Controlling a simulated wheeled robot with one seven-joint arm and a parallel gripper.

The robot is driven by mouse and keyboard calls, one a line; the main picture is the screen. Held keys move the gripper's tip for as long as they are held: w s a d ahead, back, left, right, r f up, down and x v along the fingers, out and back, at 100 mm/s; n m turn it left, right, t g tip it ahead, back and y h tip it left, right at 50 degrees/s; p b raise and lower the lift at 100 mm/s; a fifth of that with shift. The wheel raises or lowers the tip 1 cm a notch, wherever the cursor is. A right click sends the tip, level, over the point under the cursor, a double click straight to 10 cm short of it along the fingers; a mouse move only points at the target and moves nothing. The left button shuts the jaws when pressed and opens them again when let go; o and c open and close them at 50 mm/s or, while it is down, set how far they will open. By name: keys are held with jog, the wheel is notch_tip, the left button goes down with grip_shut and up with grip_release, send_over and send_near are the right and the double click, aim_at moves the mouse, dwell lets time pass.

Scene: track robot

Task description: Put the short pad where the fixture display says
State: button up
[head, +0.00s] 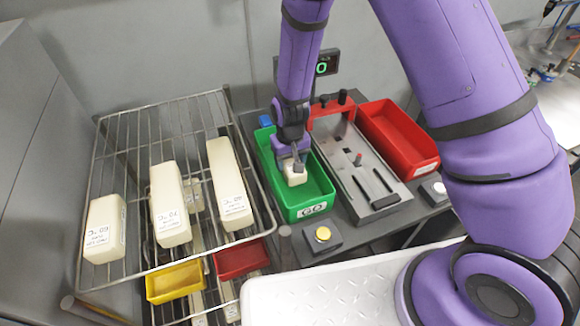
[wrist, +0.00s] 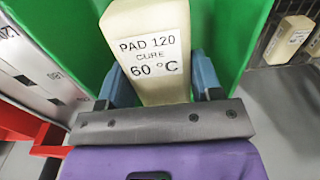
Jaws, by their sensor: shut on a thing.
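My gripper (head: 291,160) is low over the green bin (head: 325,198), which is marked GO. In the wrist view my gripper (wrist: 161,80) has its two blue fingers on either side of a cream pad (wrist: 150,22), and is shut on it. The pad's label reads PAD 120, CURE 60 °C. In the head view this pad (head: 295,178) is inside the bin's outline; whether it touches the floor of the bin I cannot tell. The display (head: 327,62) behind my arm shows green characters, partly hidden; a 0 or O is visible.
The grey fixture (head: 376,204) stands right of the green bin, with a red bin (head: 395,135) beyond it. A wire rack at left holds several cream pads (head: 105,228). Yellow (head: 175,282) and red trays (head: 240,260) are lower. A yellow button (head: 323,234) stands in front.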

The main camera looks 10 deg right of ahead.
aim_at(290, 168)
jog(key=shift+f, duration=1.4)
jog(key=shift+f, duration=0.15)
jog(key=o, duration=0.9)
notch_tip(290, 168, up, 12)
jog(key=shift+r, duration=0.15)
jog(key=shift+r, duration=0.1)
